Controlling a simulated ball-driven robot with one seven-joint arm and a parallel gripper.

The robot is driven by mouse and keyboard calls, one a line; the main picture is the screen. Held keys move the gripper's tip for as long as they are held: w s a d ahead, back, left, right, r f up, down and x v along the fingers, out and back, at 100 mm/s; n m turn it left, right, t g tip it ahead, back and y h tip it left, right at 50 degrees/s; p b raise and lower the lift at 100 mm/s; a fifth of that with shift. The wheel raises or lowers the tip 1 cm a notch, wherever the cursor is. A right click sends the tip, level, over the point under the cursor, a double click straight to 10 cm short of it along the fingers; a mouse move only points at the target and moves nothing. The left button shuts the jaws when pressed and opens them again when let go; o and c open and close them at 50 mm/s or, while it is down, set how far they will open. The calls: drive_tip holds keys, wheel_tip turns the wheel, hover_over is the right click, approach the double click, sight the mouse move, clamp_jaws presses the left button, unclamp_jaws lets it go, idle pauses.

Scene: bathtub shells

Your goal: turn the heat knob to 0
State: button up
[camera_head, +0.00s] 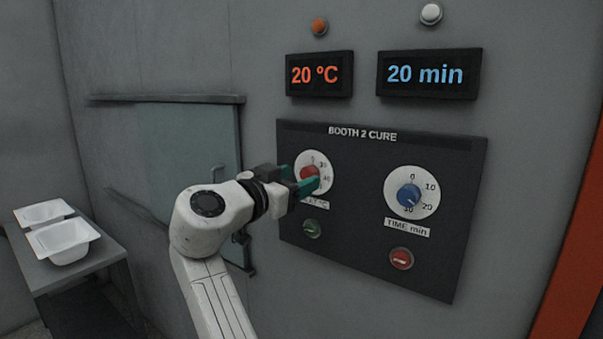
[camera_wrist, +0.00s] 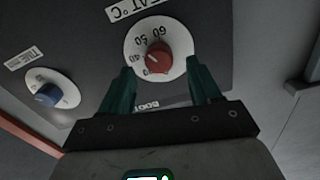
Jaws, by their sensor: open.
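The red heat knob (camera_head: 309,174) sits on a white numbered dial at the left of the dark panel (camera_head: 360,237) marked BOOTH 2 CURE. The orange display (camera_head: 318,75) above it reads 20 °C. My gripper (camera_head: 301,179) is open in front of this dial, and its green fingers hide part of the dial and its label. In the wrist view, which shows the panel upside down, the heat knob (camera_wrist: 158,58) lies between and just beyond the open fingertips (camera_wrist: 159,66). No finger clearly touches it. I cannot tell the knob's exact setting from its small pale mark.
A blue time knob (camera_head: 408,194) is on the right, under a display (camera_head: 429,74) reading 20 min. A green button (camera_head: 311,228) and a red button (camera_head: 401,258) sit below the dials. White tub shells (camera_head: 63,241) stand on a table (camera_head: 104,251) at left.

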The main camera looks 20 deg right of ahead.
sight(309, 174)
drive_tip(key=shift+x, duration=1.25)
drive_tip(key=shift+c, duration=0.3)
drive_tip(key=c, duration=1)
